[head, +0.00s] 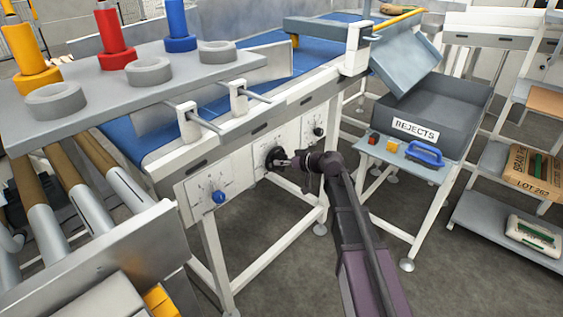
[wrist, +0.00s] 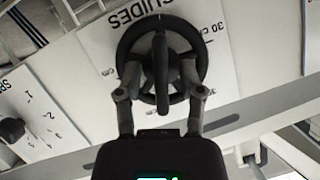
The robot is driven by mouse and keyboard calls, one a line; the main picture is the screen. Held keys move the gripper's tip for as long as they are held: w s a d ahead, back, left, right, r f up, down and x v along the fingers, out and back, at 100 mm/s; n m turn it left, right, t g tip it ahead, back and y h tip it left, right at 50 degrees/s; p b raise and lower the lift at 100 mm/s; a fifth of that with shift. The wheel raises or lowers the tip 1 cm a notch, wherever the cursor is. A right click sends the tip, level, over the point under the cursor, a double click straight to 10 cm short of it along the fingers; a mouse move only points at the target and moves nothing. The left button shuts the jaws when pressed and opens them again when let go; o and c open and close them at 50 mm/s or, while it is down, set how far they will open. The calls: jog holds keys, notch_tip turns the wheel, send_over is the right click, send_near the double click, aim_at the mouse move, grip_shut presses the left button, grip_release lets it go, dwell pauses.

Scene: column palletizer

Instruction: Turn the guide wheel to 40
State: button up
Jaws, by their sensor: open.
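The guide wheel (wrist: 124,45) is a black wheel with a raised bar across its middle, on a white panel marked "GUIDES" and "30 cm" in the wrist view. A small pale mark shows at the top of its rim, and the bar stands nearly upright in that picture. In the head view the wheel (head: 272,157) is on the conveyor's side, partly hidden by my arm. My gripper (wrist: 158,78) is open at the wheel, one finger on each side of the bar. Gaps show between the bar and fingers. In the head view my gripper (head: 286,162) reaches it from the right.
A blue knob (head: 219,197) is on a panel left of the wheel and a black knob (head: 318,132) is to its right. A conveyor leg (head: 215,265) stands below. The rejects table (head: 425,172) is right of my arm. Open floor lies below.

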jog(key=s+d+f+m+g+h, duration=0.2)
jog(key=s+d+f+m+h, duration=0.15)
jog(key=s+d, duration=0.45)
jog(key=s+d+f+m+g+h, duration=0.25)
jog(key=s+d+f+h, duration=0.2)
jog(key=s+d, duration=0.4)
jog(key=s+d+f+m+g+h, duration=0.2)
jog(key=s+d+f+g+h, duration=0.15)
jog(key=s+d, duration=0.45)
notch_tip(320, 180, up, 19)
jog(key=s+a+t+p, duration=0.1)
jog(key=a+p, duration=0.1)
jog(key=p, duration=1.7)
jog(key=shift+s+a, duration=0.15)
jog(key=shift+s, duration=0.2)
jog(key=shift+h, duration=0.25)
jog(key=w+a+n+t+y+b, duration=0.2)
jog(key=w+a+y+b, duration=0.1)
jog(key=w, duration=0.3)
jog(key=w+a+f+n+t+y+b, duration=0.1)
jog(key=w+a+n+t+y+b, duration=0.1)
jog(key=w+a+n+y+b, duration=0.1)
jog(key=w+a+f+n+t+y+b, duration=0.1)
jog(key=w+a+n+t+y+b, duration=0.2)
jog(key=w+a+y+b, duration=0.2)
jog(key=shift+w+f+y+b, duration=0.25)
jog(key=shift+w+y+b, duration=0.25)
jog(key=shift+w+b, duration=1.7)
